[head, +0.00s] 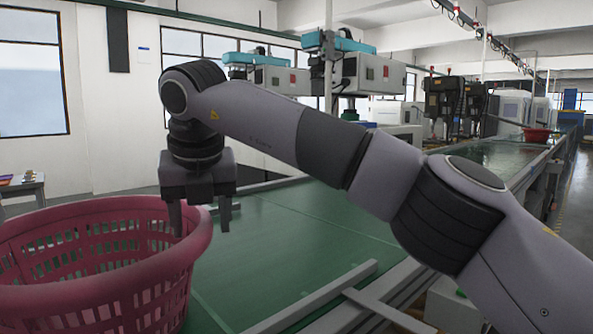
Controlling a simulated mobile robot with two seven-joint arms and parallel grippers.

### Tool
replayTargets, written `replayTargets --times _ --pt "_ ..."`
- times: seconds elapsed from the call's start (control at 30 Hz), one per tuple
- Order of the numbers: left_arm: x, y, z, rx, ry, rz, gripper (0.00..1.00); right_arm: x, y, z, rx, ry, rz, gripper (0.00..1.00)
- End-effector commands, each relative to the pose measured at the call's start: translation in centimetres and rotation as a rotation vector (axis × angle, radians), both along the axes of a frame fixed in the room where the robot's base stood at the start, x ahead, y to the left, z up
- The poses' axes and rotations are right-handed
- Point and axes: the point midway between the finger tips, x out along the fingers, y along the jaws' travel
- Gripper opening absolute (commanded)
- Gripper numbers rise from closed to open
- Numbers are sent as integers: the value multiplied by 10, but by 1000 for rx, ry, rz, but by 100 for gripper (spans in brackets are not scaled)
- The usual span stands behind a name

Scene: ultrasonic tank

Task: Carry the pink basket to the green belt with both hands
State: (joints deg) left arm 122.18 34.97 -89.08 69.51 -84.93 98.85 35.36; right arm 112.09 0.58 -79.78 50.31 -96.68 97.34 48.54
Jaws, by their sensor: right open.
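The pink basket (92,287) stands at the lower left of the head view, partly cut off by the left and bottom edges. It is round, with slotted walls and a wide rim, and looks empty. The green belt (290,245) runs beside it and away to the right. My right gripper (202,218) points down at the basket's right rim. Its fingers are apart, one over the inner side of the rim and one outside it. I cannot tell whether they touch the rim. My left gripper is not in view.
A metal rail (315,298) edges the belt near the front. Machines with teal tops (345,70) stand behind the belt. A small red basket (536,134) sits far along the line. A small table (22,187) stands at the far left. The near belt is clear.

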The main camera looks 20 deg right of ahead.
Motion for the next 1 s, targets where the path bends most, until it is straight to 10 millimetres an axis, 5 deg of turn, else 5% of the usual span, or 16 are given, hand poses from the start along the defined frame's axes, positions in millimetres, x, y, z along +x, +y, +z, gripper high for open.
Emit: replayTargets --times 0.3,0.53,1.0 --pt "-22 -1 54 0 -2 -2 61 0 -1 0 -1 0 -1 61" --pt "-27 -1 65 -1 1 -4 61 -2 0 7 0 -1 -1 61" --pt "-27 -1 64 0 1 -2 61 -38 0 92 1 -3 -2 61"
